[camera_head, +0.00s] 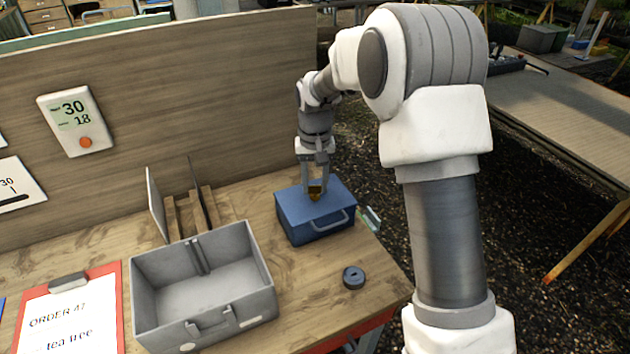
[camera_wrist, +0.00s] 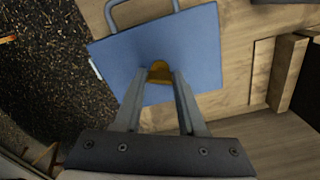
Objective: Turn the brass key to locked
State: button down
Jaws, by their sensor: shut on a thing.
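The brass key (camera_head: 315,193) stands on the top of a blue box (camera_head: 290,208) with a handle on its front, at the right end of the workbench. In the wrist view the key (camera_wrist: 160,72) shows as a golden rounded piece on the blue lid (camera_wrist: 125,58). My gripper (camera_head: 315,188) points down from above the box. In the wrist view its two fingers (camera_wrist: 160,85) are at either side of the key and shut on it. The key's lower part and the lock around it are hidden, so its turned position cannot be told.
An open grey bin (camera_head: 205,300) stands left of the blue box. A small dark ring (camera_head: 353,277) lies in front of the box. A clipboard (camera_head: 70,310) reading "ORDER 47" lies at the left. A wooden panel (camera_head: 200,100) rises behind the bench.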

aim_at(316, 186)
jog(key=shift+n+p, duration=0.35)
jog(key=shift+n, duration=1.85)
jog(key=shift+c, duration=2.4)
grip_release()
notch_tip(316, 186, up, 18)
jog(key=p, duration=0.1)
jog(key=shift+f, duration=0.25)
jog(key=shift+r, duration=0.1)
